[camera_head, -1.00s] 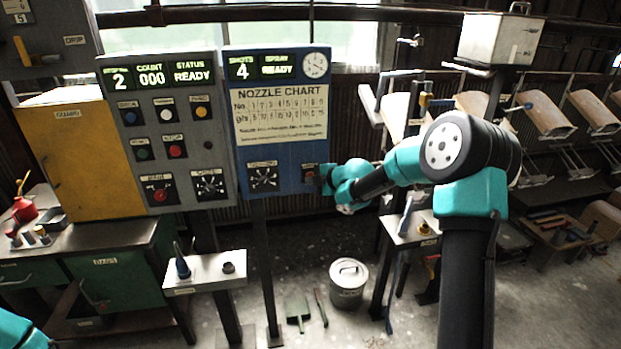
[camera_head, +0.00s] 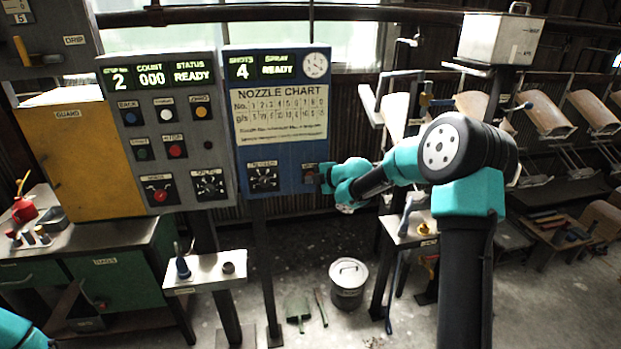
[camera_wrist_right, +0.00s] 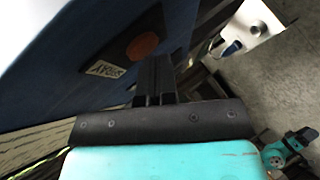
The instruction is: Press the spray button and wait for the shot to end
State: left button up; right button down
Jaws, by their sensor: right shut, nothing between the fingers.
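The orange-red round spray button (camera_wrist_right: 143,45) shows in the right wrist view on a dark plate with a SPRAY label (camera_wrist_right: 107,69). It sits low on the right edge of the blue panel (camera_head: 285,150), beneath the nozzle chart. My right gripper (camera_head: 322,176) is shut and empty at that edge and partly hides the plate in the head view. In the right wrist view its black fingertips (camera_wrist_right: 155,60) are beside the button; I cannot tell whether they touch. The panel display (camera_head: 278,66) reads 4 shots and spray READY.
A grey control panel (camera_head: 207,140) with several buttons stands left of the blue panel. A small stand (camera_head: 205,270) is below, with a lidded can (camera_head: 348,285) on the floor.

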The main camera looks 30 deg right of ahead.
dwell(0.6)
jog(key=shift+s+a, duration=0.2)
jog(key=shift+s, duration=0.55)
jog(key=s, duration=0.2)
jog(key=s+a, duration=0.1)
jog(key=s, duration=0.2)
jog(key=shift+a, duration=0.1)
dwell(0.9)
